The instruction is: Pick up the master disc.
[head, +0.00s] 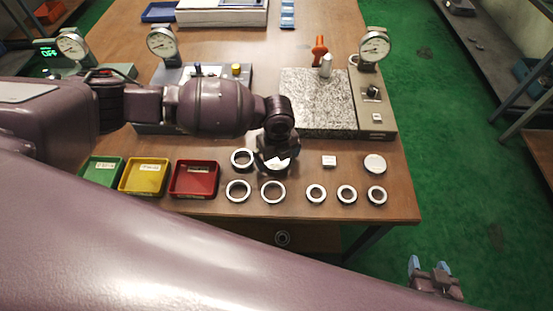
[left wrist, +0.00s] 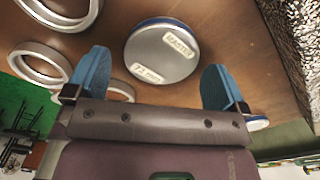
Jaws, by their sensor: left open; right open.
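The master disc (left wrist: 165,55) is a round grey-silver disc with a dark blue rim and two labels, one reading MASTER. In the left wrist view it lies on the wooden table, between and just beyond the blue fingertips of my open left gripper (left wrist: 156,72). There is a gap on each side, and nothing is held. In the head view my left gripper (head: 275,155) is above the disc (head: 280,163) and hides most of it. My right gripper (head: 430,266) is open and empty, off the table's right front corner over the green floor.
Several metal rings (head: 238,191) lie near the front edge, one close left of my left gripper. Red (head: 194,193), yellow and green bins stand left. A granite plate (head: 315,105) is behind.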

